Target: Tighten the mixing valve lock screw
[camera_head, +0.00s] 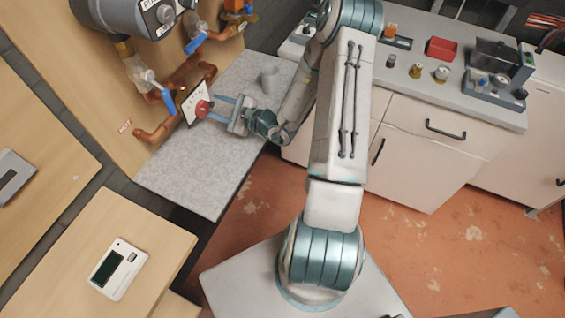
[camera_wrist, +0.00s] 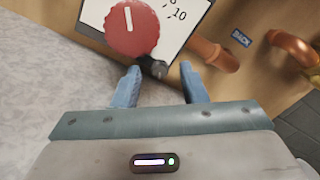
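The mixing valve has a red round knob (camera_wrist: 131,29) with a white mark, in front of a white number plate (camera_wrist: 178,22). In the head view the knob (camera_head: 203,108) sits low on the wooden panel among copper pipes. A small dark knurled screw (camera_wrist: 154,68), apparently the lock screw, sits just below the knob in the wrist view. My gripper (camera_wrist: 160,78) is open, its two blue fingers apart, with the screw near and between their tips. I cannot tell whether a finger touches it. In the head view my gripper (camera_head: 216,108) reaches the valve from the right.
Copper pipes (camera_wrist: 212,52) and a "BACK" label (camera_wrist: 241,38) are close by. Blue-handled valves (camera_head: 195,43) sit above.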

